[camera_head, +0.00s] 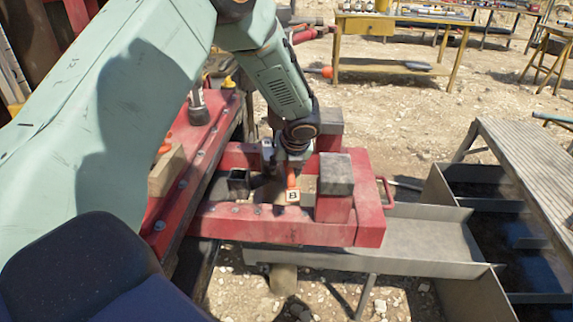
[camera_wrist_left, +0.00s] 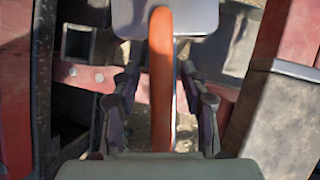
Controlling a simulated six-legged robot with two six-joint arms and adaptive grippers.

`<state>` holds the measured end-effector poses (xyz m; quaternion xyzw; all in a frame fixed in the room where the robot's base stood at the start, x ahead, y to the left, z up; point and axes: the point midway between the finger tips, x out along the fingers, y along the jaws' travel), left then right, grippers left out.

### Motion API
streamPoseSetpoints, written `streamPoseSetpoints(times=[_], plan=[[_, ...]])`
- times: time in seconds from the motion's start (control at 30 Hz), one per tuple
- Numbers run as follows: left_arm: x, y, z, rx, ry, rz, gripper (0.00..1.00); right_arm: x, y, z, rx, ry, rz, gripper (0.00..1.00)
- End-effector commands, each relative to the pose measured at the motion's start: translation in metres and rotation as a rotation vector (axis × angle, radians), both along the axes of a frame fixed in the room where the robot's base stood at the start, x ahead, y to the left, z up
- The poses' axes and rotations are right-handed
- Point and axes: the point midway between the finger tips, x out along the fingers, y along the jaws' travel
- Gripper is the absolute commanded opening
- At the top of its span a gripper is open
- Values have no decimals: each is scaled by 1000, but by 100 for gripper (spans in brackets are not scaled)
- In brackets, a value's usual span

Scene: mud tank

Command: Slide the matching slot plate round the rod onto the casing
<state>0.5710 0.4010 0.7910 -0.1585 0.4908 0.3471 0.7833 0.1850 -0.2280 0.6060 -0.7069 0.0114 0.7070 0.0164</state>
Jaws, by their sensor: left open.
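An orange handle (camera_wrist_left: 161,75) stands out from a pale grey plate (camera_wrist_left: 192,16) at the top of the left wrist view. In the head view the handle (camera_head: 291,179) ends at a small pale tag (camera_head: 292,195) with a dark letter, perhaps B. My left gripper (camera_head: 280,178) reaches down into the red frame. In the left wrist view its fingers (camera_wrist_left: 160,95) are open, one on each side of the handle, with gaps visible. I cannot make out the rod or casing surely; my arm and the frame hide much there. My right gripper is out of view.
The red frame (camera_head: 270,230) has grey-topped posts (camera_head: 335,173) close right of the gripper. A black square socket (camera_head: 238,183) is to its left. A wooden block (camera_head: 166,170) lies on the left red beam. A grey metal trough (camera_head: 420,240) runs at the right.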

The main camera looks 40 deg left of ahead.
Motion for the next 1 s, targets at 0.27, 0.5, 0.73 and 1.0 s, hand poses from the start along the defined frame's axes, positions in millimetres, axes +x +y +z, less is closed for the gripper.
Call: streamPoseSetpoints(times=[0.27, 0.5, 0.73, 1.0], plan=[[-7, -13, 34, 2, -9, -1, 44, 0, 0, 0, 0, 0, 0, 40], [-20, -32, 78, 4, -10, -2, 44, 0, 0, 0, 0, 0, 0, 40], [-29, -44, 103, 4, -9, -3, 44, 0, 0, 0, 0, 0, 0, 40], [-31, -46, 108, 3, -7, -1, 44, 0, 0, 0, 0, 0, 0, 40]])
